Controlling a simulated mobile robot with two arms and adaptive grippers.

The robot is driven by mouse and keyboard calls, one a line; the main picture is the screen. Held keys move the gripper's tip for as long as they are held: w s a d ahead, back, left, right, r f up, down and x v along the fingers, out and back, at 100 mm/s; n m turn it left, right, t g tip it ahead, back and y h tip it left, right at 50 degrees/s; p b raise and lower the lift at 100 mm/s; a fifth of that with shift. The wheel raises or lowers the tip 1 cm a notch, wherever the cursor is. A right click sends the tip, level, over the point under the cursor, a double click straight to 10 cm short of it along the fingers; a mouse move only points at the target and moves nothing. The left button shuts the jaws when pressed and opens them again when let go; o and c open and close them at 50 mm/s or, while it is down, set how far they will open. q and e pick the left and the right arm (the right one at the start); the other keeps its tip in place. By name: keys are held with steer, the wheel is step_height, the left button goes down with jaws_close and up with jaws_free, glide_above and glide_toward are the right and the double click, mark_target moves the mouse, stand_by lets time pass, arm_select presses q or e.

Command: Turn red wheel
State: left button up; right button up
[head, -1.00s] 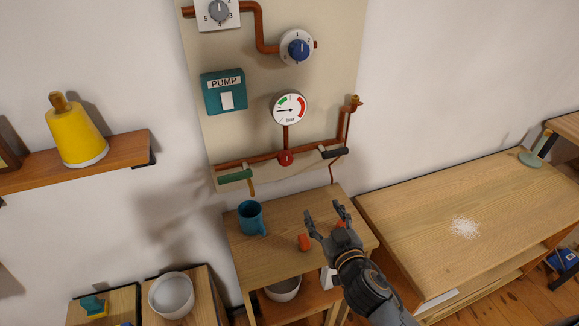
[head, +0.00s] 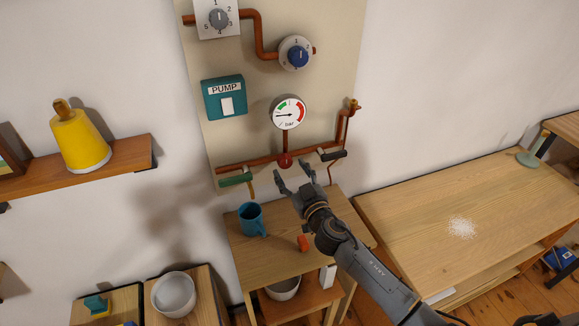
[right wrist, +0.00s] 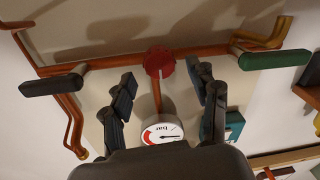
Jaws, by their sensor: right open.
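The red wheel (head: 286,161) sits on the copper pipe below the pressure gauge (head: 289,112) on the wall panel. In the right wrist view the wheel (right wrist: 160,63) shows whole, just past the fingertips and between their lines. My right gripper (head: 293,170) is open and empty, its fingers pointing up at the wheel from just below it. In the right wrist view the gripper's two fingers (right wrist: 163,80) are spread apart, and no contact with the wheel shows. My left gripper is not in view.
A green lever (head: 236,180) and a black lever (head: 332,155) flank the wheel on the pipe. Below stands a small wooden table (head: 265,265) with a teal mug (head: 250,219) and an orange-red object (head: 303,243). A wide wooden bench (head: 420,215) is at right.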

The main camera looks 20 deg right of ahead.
steer(key=shift+w, duration=0.85)
steer(key=c, duration=1.2)
